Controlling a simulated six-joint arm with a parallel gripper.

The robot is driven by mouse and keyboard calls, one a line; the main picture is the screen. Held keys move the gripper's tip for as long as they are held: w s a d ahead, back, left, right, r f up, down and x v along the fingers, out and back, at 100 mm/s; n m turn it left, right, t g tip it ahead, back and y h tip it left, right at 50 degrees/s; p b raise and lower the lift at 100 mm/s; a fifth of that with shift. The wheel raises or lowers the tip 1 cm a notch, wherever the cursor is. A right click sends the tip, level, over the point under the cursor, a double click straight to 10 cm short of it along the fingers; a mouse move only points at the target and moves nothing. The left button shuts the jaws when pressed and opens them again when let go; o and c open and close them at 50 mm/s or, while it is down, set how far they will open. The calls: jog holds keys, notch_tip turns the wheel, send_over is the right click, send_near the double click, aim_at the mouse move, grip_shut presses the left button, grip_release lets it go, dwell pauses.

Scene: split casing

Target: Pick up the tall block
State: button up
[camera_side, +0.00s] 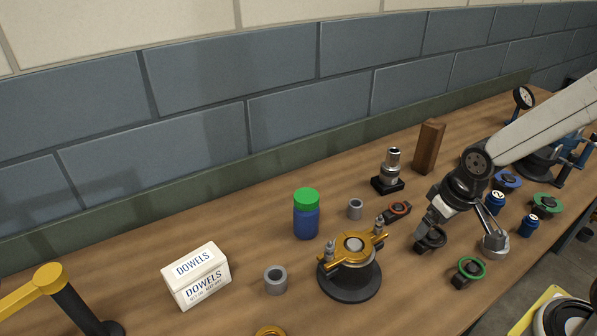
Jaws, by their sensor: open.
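The tall block (428,147) is a brown, upright wooden block. It stands on the bench near the back, right of centre, close to the green strip along the wall. My gripper (431,222) is open and points down, in front of the block and apart from it in the picture.
Left of the block stands a dark-based metal cylinder fitting (391,171). A gold-topped casing (352,258), a blue jar with a green lid (306,214) and a dowels box (196,276) stand further left. Several small parts crowd the bench near my gripper, including a green-ringed knob (467,271).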

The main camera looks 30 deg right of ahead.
jog(key=w+d+r+t+h, duration=0.2)
jog(key=w+d+t, duration=0.2)
jog(key=w+d, duration=0.75)
jog(key=t+y, duration=0.1)
jog(key=t, duration=0.4)
send_near(442, 129)
jog(key=w+a+f, duration=0.1)
jog(key=w+a, duration=0.5)
jog(key=w, duration=0.1)
jog(key=d+y, duration=0.1)
jog(key=d, duration=0.1)
jog(key=s+d+f+n+t+y, duration=0.1)
jog(key=d, duration=0.1)
jog(key=s+d+f, duration=0.1)
jog(key=d, duration=0.2)
jog(key=shift+s+n+y, duration=0.1)
jog(key=shift+n+y, duration=0.3)
jog(key=shift+s+d+f+t+y, duration=0.2)
jog(key=shift+s+d+t+y, duration=0.1)
jog(key=shift+d, duration=0.1)
jog(key=shift+x, duration=1.3)
jog(key=shift+x, duration=2.6)
jog(key=shift+f, duration=0.1)
